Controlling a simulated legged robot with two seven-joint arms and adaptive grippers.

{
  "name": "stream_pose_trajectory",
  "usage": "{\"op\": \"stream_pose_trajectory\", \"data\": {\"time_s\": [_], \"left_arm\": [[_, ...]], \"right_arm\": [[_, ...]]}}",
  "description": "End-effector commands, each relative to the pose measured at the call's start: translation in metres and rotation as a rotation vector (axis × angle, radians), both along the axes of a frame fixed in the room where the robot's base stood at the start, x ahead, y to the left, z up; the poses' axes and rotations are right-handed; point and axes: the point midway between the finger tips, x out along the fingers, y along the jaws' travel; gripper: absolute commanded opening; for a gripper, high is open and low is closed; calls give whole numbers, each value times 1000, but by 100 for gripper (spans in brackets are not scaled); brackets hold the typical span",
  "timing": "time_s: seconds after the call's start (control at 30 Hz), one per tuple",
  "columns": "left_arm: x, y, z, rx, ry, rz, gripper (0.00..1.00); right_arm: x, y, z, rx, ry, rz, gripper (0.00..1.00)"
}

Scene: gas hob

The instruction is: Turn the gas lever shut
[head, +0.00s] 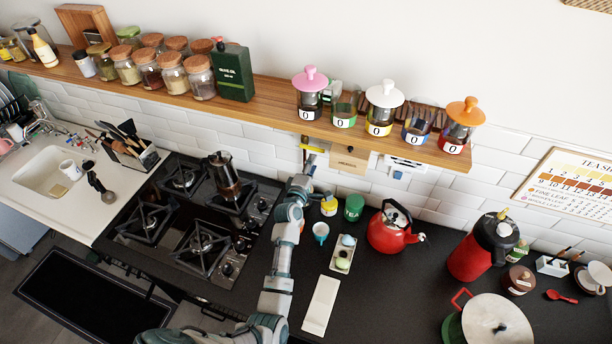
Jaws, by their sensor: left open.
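The gas lever (314,149) appears to be the small yellow handle on the tiled wall, just below the wooden shelf and right of the hob. My left arm reaches up from the bottom of the head view towards it. My left gripper (309,164) is open, close below the lever in the picture. I cannot tell whether its fingers touch the lever or are around it. The lower part of the lever and its pipe are hidden by the gripper. My right gripper is not in view.
The gas hob (200,238) with a moka pot (222,177) lies left of my arm. The shelf (275,108) with jars overhangs the lever.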

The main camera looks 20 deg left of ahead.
Motion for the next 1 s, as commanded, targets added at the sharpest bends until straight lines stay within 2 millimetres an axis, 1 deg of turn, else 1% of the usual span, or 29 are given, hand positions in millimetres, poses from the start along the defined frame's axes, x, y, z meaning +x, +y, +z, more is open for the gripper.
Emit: {"op": "stream_pose_trajectory", "data": {"time_s": [0.03, 0.1, 0.2, 0.33, 0.47, 1.0], "left_arm": [[-13, 1, -1, 0, -1, 2, 44], [-28, 1, -1, 0, 1, 2, 44], [-44, 2, -2, -1, 1, 1, 44], [-58, 3, -2, -1, 1, 2, 44], [-62, 2, -1, 0, 1, 1, 44], [-62, 2, -1, 0, 1, 1, 44]], "right_arm": [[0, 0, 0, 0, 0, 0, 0], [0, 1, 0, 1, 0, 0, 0], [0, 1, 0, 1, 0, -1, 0], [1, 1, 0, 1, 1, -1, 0], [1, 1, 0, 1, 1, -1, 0], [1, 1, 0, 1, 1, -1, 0]]}}
